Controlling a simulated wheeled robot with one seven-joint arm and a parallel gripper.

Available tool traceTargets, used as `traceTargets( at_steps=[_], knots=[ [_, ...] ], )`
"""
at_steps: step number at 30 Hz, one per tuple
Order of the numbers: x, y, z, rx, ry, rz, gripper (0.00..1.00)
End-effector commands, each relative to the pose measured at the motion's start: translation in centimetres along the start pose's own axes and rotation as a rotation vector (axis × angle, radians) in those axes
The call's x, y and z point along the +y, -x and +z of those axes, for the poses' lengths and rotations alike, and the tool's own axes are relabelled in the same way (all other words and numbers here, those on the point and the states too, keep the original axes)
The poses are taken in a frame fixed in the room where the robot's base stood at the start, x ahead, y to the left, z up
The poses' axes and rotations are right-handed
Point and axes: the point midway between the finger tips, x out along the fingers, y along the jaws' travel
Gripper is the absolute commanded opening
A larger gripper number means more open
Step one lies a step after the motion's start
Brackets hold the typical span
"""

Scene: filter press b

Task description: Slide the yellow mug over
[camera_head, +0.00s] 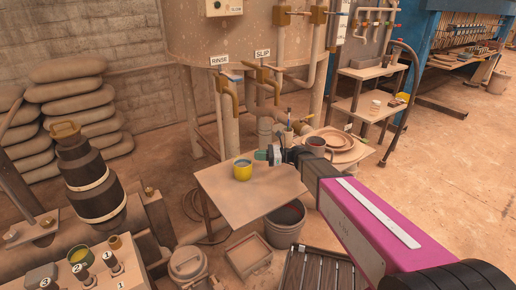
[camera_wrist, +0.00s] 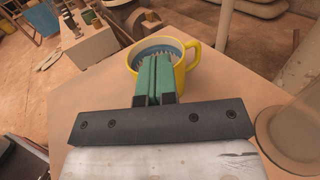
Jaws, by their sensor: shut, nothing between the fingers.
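The yellow mug (camera_head: 242,169) stands upright on a small tan table (camera_head: 232,201), near its back left part. In the wrist view the mug (camera_wrist: 181,75) has a blue-grey inside and its handle points to the right. My gripper (camera_head: 261,155) comes in from the right, beside the mug. In the wrist view my gripper's green fingers (camera_wrist: 154,62) are pressed together with nothing between them. They overlap the near side of the mug and hide part of it. I cannot tell whether they touch it.
Taps labelled RINSE and SLIP hang behind. A bucket (camera_head: 285,222) and a wooden crate (camera_head: 248,254) stand below the front edge. The tabletop in front of the mug is clear.

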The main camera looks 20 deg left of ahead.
Motion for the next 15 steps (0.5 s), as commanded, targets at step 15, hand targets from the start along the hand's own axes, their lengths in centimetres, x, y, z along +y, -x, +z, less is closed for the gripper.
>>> traceTargets(
  at_steps=[15],
  knots=[
    [0.0, -1.1, -3.2, 0.0, 0.0, 0.0, 0.0]
  ],
)
